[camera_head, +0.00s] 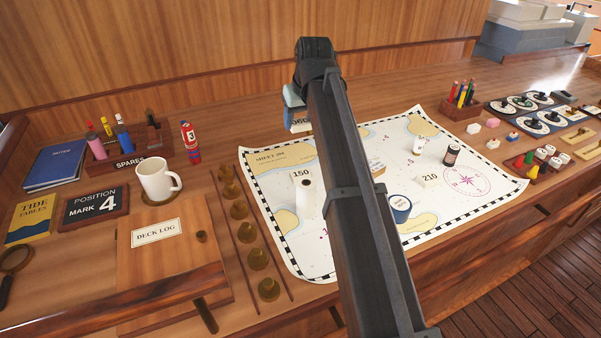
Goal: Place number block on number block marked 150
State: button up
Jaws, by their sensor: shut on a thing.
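My gripper (297,102) is above the back part of the chart, left of my arm. It is shut on a white number block (300,122), whose marking looks like 060 and is partly hidden. The white block marked 150 (302,175) stands on the left part of the chart (275,210). The held block is up and behind it in the picture, apart from it. A white block marked 210 (429,178) stands on the right part of the chart. My arm hides the middle of the chart.
A blue round object (400,207), a dark cylinder (451,155) and a small white piece (418,145) stand on the chart. Several brass weights (240,211) line its left side. A white mug (157,180) and a spares rack (128,160) are farther left.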

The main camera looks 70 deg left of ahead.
send_over(300, 171)
jog(key=d, duration=0.2)
jog(key=f, duration=0.2)
jog(key=shift+n, duration=0.4)
jog(key=shift+s+a+f, duration=0.1)
jog(key=shift+a+f, duration=0.05)
jog(key=shift+f, duration=2.25)
jog(key=shift+a+f, duration=0.1)
jog(key=shift+f, duration=2.25)
jog(key=shift+f, duration=0.1)
jog(key=o, duration=1)
jog(key=v, duration=1.2)
jog(key=shift+w, duration=0.2)
